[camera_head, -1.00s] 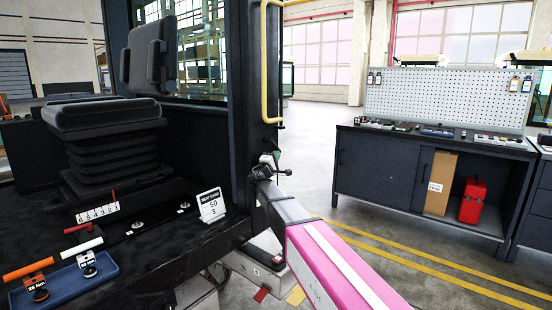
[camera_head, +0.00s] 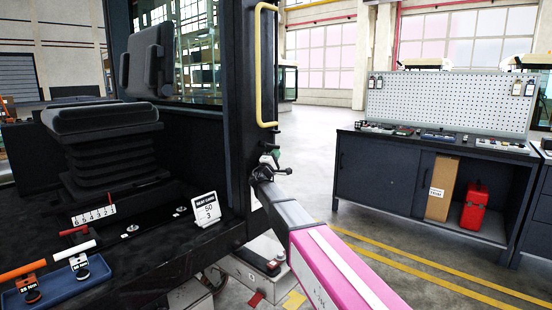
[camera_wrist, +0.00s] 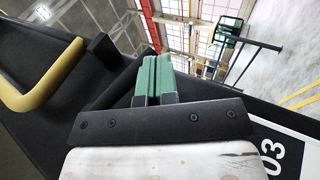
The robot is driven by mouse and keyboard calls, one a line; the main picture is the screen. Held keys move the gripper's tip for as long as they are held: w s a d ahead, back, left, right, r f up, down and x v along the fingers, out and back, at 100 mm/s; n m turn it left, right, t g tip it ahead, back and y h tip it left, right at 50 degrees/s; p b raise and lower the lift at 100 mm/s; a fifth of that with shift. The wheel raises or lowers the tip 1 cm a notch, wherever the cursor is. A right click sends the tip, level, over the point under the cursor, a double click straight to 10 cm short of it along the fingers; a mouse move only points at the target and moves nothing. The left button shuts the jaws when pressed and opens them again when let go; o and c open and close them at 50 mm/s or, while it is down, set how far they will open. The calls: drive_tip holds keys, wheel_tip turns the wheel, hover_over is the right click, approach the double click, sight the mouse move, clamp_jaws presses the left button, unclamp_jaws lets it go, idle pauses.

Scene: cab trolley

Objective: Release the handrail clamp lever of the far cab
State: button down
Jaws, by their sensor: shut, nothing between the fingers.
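The yellow handrail (camera_head: 258,70) runs up the dark post (camera_head: 239,110) of the nearest cab in the head view. It also shows at the left of the wrist view (camera_wrist: 45,90). Low on the post, a small dark lever-like part with a round knob (camera_head: 288,171) sticks out beside the end of my arm; I cannot tell whether it is the clamp lever. My gripper's green fingers (camera_wrist: 153,78) are together and empty in the wrist view, close to the dark post and apart from the yellow rail. In the head view they are mostly hidden.
The cab floor holds a seat (camera_head: 100,118), a blue tray (camera_head: 62,287) with torque tools and a sign (camera_head: 206,208). A workbench (camera_head: 375,172) with a red canister (camera_head: 474,207) stands at right. Another cab (camera_head: 288,82) stands farther back. The floor between is clear.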

drive_tip(key=shift+w+d+r+n+t, duration=0.2)
drive_tip(key=shift+w+r+t, duration=0.15)
drive_tip(key=shift+r, duration=0.2)
drive_tip(key=shift+w+d+r+n+t, duration=0.1)
drive_tip(key=shift+w+d+r+t, duration=0.1)
drive_tip(key=shift+r+t, duration=0.25)
drive_tip(key=shift+r, duration=0.1)
